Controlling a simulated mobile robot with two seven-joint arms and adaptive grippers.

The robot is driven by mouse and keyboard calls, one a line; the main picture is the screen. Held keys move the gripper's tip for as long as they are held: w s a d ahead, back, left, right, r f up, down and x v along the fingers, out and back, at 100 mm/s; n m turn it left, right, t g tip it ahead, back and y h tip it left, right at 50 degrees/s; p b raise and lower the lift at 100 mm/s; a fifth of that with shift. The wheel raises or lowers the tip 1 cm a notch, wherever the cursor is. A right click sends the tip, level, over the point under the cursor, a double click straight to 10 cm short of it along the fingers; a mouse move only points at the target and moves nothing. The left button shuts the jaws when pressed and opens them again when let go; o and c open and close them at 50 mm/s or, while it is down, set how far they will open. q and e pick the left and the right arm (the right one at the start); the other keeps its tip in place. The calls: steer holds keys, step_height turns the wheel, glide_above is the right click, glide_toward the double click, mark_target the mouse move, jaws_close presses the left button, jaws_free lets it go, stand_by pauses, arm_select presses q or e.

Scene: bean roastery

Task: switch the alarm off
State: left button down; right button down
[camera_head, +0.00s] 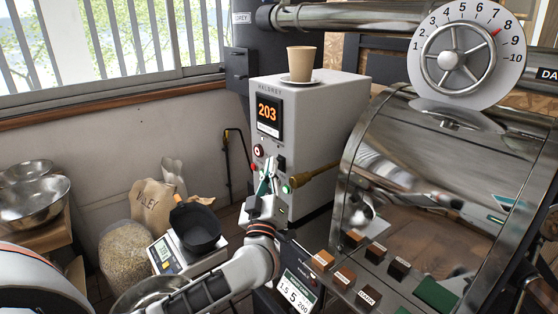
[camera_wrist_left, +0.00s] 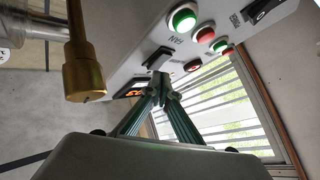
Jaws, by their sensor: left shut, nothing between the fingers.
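A grey control box (camera_head: 320,110) stands in the middle of the head view. Its orange display (camera_head: 267,113) reads 203. On its front are a red round control (camera_head: 258,151), a black switch (camera_head: 281,163) and a lit green button (camera_head: 287,188). In the left wrist view the panel shows a lit green button (camera_wrist_left: 182,19), a red button (camera_wrist_left: 205,35) and black switches, one near the fingertips (camera_wrist_left: 158,58). I cannot read which control is the alarm. My left gripper (camera_head: 267,172) is shut and empty, its tips close to the panel; contact is unclear. My right gripper is not visible.
A brass handle (camera_head: 312,175) juts out beside the panel, near my left gripper. A paper cup (camera_head: 301,62) stands on the box. A scale (camera_head: 170,252) with a black pan and a bean sack (camera_head: 126,245) are at the left.

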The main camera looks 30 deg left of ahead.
arm_select(q)
steer(key=shift+w+d+p, duration=0.15)
steer(key=shift+w+p, duration=0.15)
stand_by(0.7)
steer(key=shift+s, duration=0.15)
steer(key=shift+s+a+p, duration=0.35)
steer(key=shift+s+p, duration=0.2)
steer(key=shift+p, duration=0.15)
